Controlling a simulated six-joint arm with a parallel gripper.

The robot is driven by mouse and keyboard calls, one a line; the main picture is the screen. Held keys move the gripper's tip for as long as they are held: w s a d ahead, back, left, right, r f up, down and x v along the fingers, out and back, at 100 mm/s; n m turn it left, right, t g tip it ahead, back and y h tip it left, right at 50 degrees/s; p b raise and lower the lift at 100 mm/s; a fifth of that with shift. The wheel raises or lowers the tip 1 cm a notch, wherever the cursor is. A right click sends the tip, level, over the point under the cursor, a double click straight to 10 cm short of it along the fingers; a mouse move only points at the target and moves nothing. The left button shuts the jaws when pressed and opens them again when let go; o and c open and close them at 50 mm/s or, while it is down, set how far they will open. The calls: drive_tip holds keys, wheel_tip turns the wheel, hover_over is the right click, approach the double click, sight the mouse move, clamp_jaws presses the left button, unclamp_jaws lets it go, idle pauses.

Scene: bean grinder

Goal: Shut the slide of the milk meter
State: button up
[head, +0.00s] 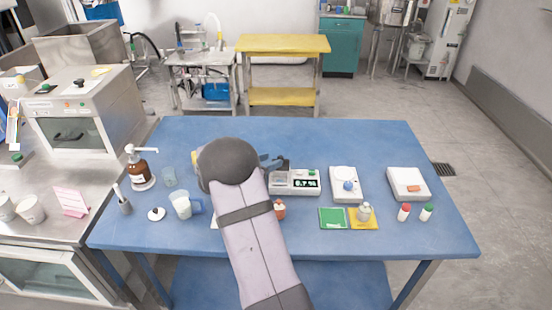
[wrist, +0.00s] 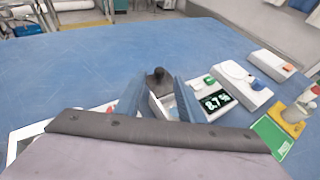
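The milk meter is a low white box with a dark display (wrist: 214,102) reading about 8.7 % and green and red buttons; in the head view the meter (head: 308,175) stands mid-table, its left end partly behind my arm. A dark knob (wrist: 158,80) on a grey block stands at the meter's left end, seemingly part of its slide. My gripper (wrist: 160,88) is open, its two blue fingers to the left and right of the knob in the picture. I cannot tell whether they touch it. In the head view, my gripper (head: 272,162) is partly hidden by my wrist.
To the meter's right are a white scale-like device (head: 345,181) and another white box (head: 408,183). A green pad (head: 332,218) and a yellow pad (head: 364,222) with a small jar lie in front. The table's back is clear.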

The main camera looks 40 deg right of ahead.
sight(279, 158)
drive_tip(key=shift+p+x, duration=0.4)
drive_tip(key=shift+x, duration=1.9)
drive_tip(key=shift+c, duration=0.6)
drive_tip(key=shift+a, duration=0.1)
clamp_jaws()
